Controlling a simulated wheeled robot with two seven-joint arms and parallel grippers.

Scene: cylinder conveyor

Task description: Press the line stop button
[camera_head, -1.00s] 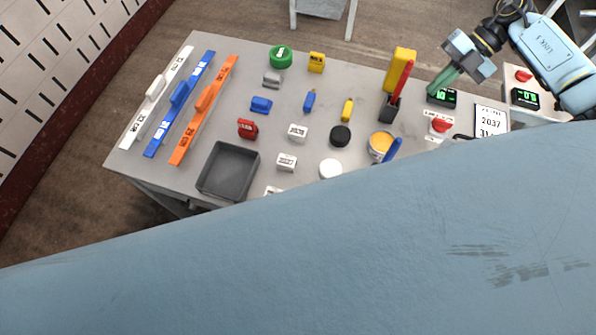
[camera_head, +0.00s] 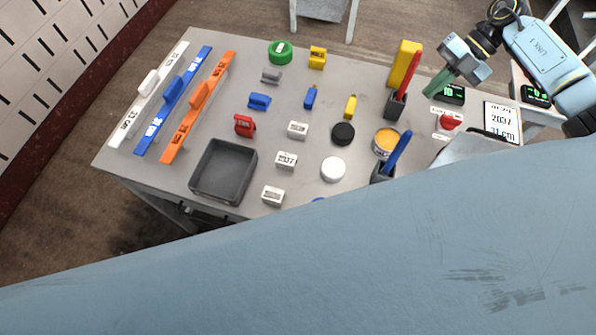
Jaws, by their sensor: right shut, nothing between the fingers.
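A red button-like knob (camera_head: 450,121) sits on a white labelled base at the right end of the table. Its label is too small to read, so I cannot tell whether it is the line stop button. My right gripper (camera_head: 431,92) has green fingers and comes in from the upper right. It is shut and empty, above and left of the red knob and apart from it. A small display with green digits (camera_head: 454,96) is partly behind the gripper. My left gripper is not in view.
The grey table (camera_head: 225,105) carries a dark tray (camera_head: 224,172), coloured rails at left and several small blocks. My large blue arm link covers the lower view.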

